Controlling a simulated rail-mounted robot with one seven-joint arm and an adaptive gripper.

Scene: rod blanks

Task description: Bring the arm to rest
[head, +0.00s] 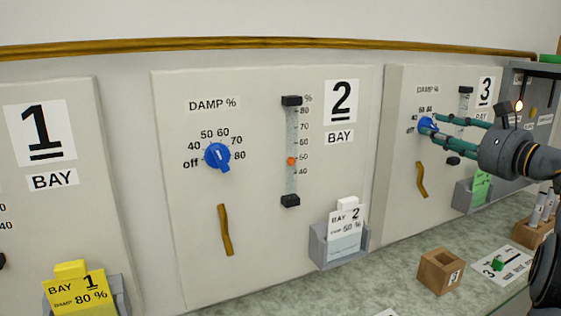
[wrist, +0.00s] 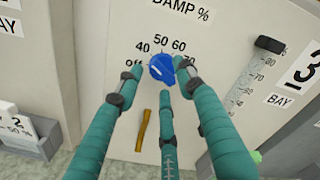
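My gripper (head: 433,124) is at the right in the head view, in front of the bay 3 panel (head: 400,165). Its teal fingers reach toward the blue damp knob (head: 425,123) on that panel. In the wrist view the fingers (wrist: 155,80) are spread around the blue knob (wrist: 160,67). The left fingertip stands apart from the knob, and the right one overlaps its edge in the picture. I cannot tell whether any finger touches it. Nothing else is between the fingers.
The bay 2 panel (head: 180,260) has a knob, a slider and a card holder (head: 325,255). A brown pipe (head: 270,43) runs above the panels.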

